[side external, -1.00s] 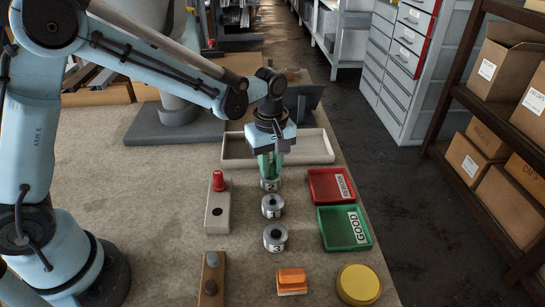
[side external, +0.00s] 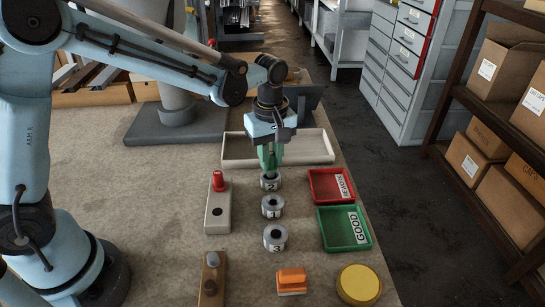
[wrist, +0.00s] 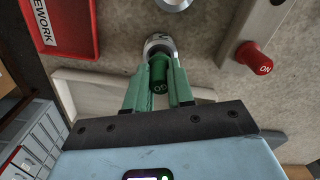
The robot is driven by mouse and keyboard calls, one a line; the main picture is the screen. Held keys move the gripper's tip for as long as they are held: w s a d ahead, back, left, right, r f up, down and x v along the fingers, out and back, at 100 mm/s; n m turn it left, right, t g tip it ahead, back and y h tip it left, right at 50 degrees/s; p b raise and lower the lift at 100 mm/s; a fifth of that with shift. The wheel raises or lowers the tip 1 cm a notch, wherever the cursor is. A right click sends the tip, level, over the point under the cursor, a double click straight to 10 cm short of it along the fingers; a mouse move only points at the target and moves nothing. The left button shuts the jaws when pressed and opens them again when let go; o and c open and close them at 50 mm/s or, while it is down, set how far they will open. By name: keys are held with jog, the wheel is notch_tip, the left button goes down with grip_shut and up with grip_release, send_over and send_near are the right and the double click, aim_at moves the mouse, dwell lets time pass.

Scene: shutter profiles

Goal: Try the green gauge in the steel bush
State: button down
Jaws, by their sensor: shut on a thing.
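My gripper (side external: 270,167) is shut on the green gauge (wrist: 159,76), whose marked end faces the camera in the wrist view. It holds the gauge upright over the grey metal bush marked 2 (side external: 270,183), which also shows in the wrist view (wrist: 158,42). The gauge's lower end is hidden by the fingers and the bush, so I cannot tell whether it is inside the bore. Two similar bushes, marked 1 (side external: 272,207) and 3 (side external: 275,240), stand in line in front of it with open bores.
A pale block (side external: 217,222) at left holds a red gauge (side external: 218,181) and has one empty hole. The red rework tray (side external: 318,197) and green good tray (side external: 328,238) lie at right. A long shallow tray (side external: 232,163) lies behind. An orange-topped block (side external: 291,280) and yellow disc (side external: 358,284) are in front.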

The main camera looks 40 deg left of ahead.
aim_at(271, 153)
jog(key=shift+r, duration=2.3)
